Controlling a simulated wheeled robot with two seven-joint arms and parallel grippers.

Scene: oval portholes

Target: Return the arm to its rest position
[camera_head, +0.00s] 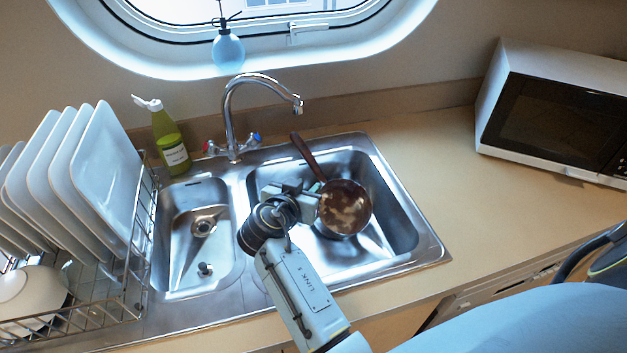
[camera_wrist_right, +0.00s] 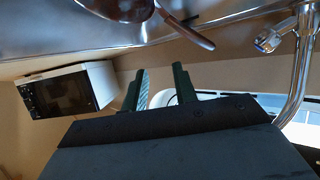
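My right arm reaches in from the bottom of the head view, and its gripper (camera_head: 314,196) is over the right sink basin (camera_head: 395,215). In the right wrist view the two dark fingers (camera_wrist_right: 162,88) stand apart with nothing between them. A brown stained pan (camera_head: 345,208) lies in the basin right beside the gripper, its handle (camera_head: 303,148) pointing toward the tap. The pan also shows at the top of the wrist view (camera_wrist_right: 118,10), apart from the fingers. Part of the pan's near side is hidden by the gripper. My left gripper is not in view.
The tap (camera_head: 232,120) arches behind the basins. A green bottle (camera_head: 168,145) and a rack of plates (camera_head: 105,165) stand left. A blue bottle (camera_head: 228,50) is at the porthole. A microwave (camera_head: 550,115) stands right. The counter (camera_head: 435,150) between sink and microwave is clear.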

